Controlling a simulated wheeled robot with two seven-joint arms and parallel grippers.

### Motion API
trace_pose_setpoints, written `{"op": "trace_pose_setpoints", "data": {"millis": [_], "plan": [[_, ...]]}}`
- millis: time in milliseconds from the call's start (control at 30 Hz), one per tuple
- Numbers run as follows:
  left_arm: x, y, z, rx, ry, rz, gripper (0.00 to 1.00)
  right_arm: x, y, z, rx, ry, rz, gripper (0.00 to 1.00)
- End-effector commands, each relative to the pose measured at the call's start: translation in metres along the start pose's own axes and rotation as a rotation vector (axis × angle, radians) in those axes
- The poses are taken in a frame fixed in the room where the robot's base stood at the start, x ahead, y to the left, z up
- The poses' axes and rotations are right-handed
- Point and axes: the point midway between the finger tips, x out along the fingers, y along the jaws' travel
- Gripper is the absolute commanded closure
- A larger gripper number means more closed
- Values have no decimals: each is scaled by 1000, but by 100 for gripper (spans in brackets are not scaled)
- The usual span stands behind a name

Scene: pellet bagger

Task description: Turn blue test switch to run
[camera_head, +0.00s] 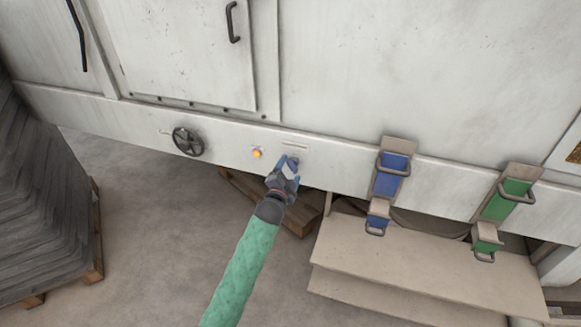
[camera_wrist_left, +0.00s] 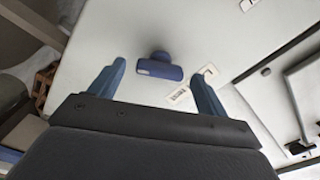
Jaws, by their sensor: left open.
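The blue test switch (camera_wrist_left: 160,69) is a small blue handle on the pale machine panel. In the left wrist view it lies ahead of and between the two blue fingertips of my left gripper (camera_wrist_left: 158,80). A white label with dark marks (camera_wrist_left: 187,90) sits beside it on the panel. In the head view my left gripper (camera_head: 287,168) is at the lower panel, and its fingers partly cover the switch (camera_head: 293,161). The gripper is open, with a gap between each finger and the switch. My right gripper is not in view.
An orange button (camera_head: 257,153) and a black handwheel (camera_head: 187,141) are left of the switch. Blue (camera_head: 391,174) and green (camera_head: 507,199) latches with metal loops are to the right, above beige sheets (camera_head: 420,268). A dark stack (camera_head: 40,200) stands at left.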

Motion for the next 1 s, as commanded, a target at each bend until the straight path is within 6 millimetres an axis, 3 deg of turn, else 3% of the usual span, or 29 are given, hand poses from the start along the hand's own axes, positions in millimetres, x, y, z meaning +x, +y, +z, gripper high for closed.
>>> {"op": "trace_pose_setpoints", "data": {"millis": [200,433,467,600,700,1000], "plan": [[11,0,0,0,0,0,24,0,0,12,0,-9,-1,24],[12,0,0,0,0,0,24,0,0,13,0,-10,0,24],[12,0,0,0,0,0,26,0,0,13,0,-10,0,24],[12,0,0,-1,0,0,53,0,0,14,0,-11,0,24],[12,0,0,-1,0,0,68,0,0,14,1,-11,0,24],[12,1,1,-36,-1,1,68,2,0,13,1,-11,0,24]]}}
